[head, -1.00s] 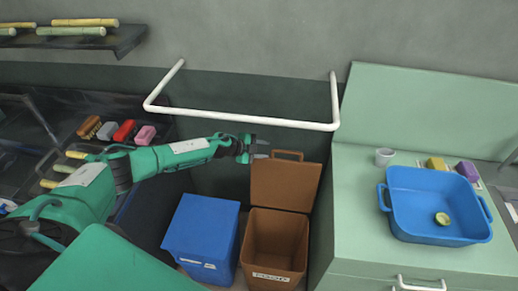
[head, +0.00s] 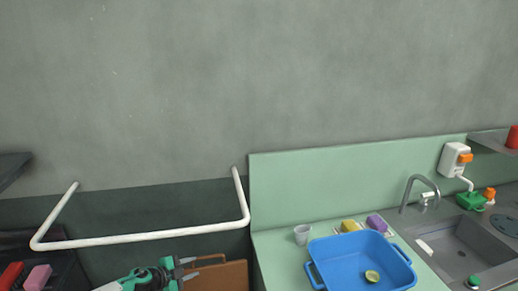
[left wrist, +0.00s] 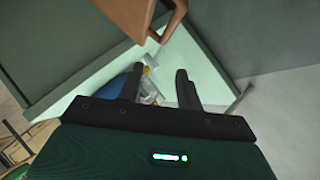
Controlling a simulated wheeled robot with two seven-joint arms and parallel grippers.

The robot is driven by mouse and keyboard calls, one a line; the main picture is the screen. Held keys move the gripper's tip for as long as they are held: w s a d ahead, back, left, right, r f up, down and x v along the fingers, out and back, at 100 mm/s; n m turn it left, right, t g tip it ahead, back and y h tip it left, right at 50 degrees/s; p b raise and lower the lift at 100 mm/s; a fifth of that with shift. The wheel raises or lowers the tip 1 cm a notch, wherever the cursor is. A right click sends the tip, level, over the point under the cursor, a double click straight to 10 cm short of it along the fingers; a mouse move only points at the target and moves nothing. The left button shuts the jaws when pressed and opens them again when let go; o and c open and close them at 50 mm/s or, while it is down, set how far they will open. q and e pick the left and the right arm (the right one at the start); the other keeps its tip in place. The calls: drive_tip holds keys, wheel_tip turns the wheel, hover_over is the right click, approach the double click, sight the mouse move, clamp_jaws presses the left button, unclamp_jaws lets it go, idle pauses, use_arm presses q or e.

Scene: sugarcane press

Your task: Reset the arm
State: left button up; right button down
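My left gripper (head: 187,268) shows at the bottom of the head view, at the end of my green left arm coming in from the lower left. It is in front of the brown bin's raised lid (head: 222,275) and below the white rail (head: 150,237). Its two dark fingers are apart with nothing between them. In the left wrist view the fingers (left wrist: 158,88) are also spread, with the brown lid (left wrist: 128,15) beyond them at the top. My right gripper is not in either view.
The green counter (head: 275,245) on the right holds a blue basin (head: 335,265) with a cut lime (head: 372,276), a white cup (head: 301,235), and yellow (head: 349,226) and purple (head: 377,222) sponges. A sink (head: 465,245) with a faucet (head: 420,190) is farther right. A shelf (head: 14,165) is at far left.

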use_arm(q)
drive_tip(key=s+d+r+n+t+y, duration=0.1)
drive_tip(key=s+d+n+t+y, duration=0.25)
drive_tip(key=s+d+n, duration=0.8)
drive_tip(key=s+a+r+n+g+y, duration=0.1)
drive_tip(key=s+a+n+g+y, duration=0.3)
drive_tip(key=s, duration=1.2)
drive_tip(key=s+a+r+n+g, duration=0.15)
drive_tip(key=s+g, duration=0.45)
drive_tip(key=s, duration=1)
wheel_tip(320, 180, down, 33)
drive_tip(key=s+m+g, duration=0.1)
drive_tip(key=s+g, duration=0.1)
drive_tip(key=s+a+f, duration=0.2)
drive_tip(key=s+f, duration=0.7)
drive_tip(key=s+a+f+b, duration=0.1)
drive_tip(key=s+a+f, duration=0.1)
drive_tip(key=s+f, duration=0.7)
drive_tip(key=shift+s+a+f+g+b, duration=0.15)
drive_tip(key=shift+s+f+g+b, duration=0.15)
drive_tip(key=shift+f+g, duration=0.2)
